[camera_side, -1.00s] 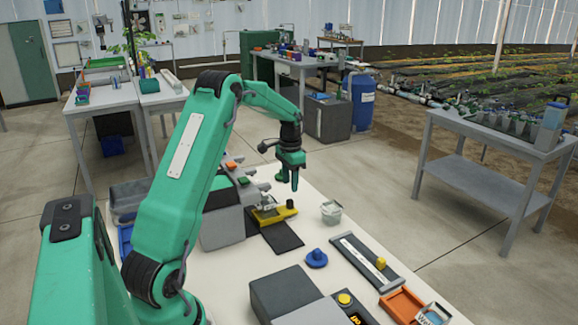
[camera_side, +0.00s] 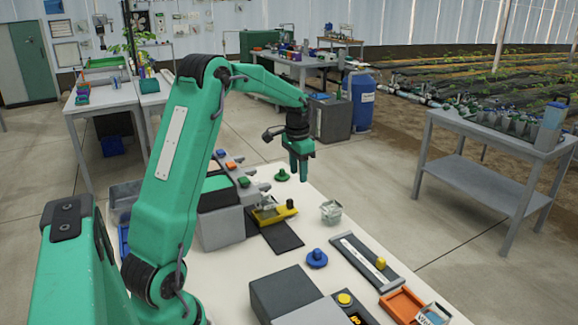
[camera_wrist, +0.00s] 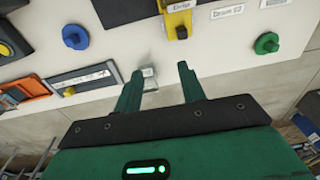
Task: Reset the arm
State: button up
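My green gripper (camera_side: 299,170) is raised above the far end of the white table (camera_side: 222,272) in the side view. In the wrist view its two fingers (camera_wrist: 158,84) stand apart with nothing held between them. A small clear container (camera_side: 331,212) stands on the table below and apart from the gripper. In the wrist view it shows partly beside the left finger (camera_wrist: 149,76). A green knob (camera_side: 282,176) sits on the table near the gripper, and it also shows at the right of the wrist view (camera_wrist: 267,43).
A blue knob (camera_side: 317,258), a yellow device (camera_side: 272,214) on a dark mat, a grey slide rail with a yellow knob (camera_side: 381,263) and an orange tray (camera_side: 402,304) are on the table. Grey boxes stand near my arm. The air around the gripper is clear.

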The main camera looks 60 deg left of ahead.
jog(key=s+d+r+t, duration=0.1)
jog(key=s+d+r, duration=0.2)
jog(key=d+r, duration=0.35)
jog(key=s+d+r+t, duration=0.1)
jog(key=s+d+r, duration=0.25)
jog(key=d, duration=0.55)
jog(key=s+d+f+t, duration=0.1)
jog(key=s+d+t, duration=0.2)
jog(key=s+d, duration=0.8)
jog(key=s, duration=0.3)
jog(key=shift+d, duration=0.2)
jog(key=shift+s, duration=0.1)
jog(key=shift+c, duration=0.2)
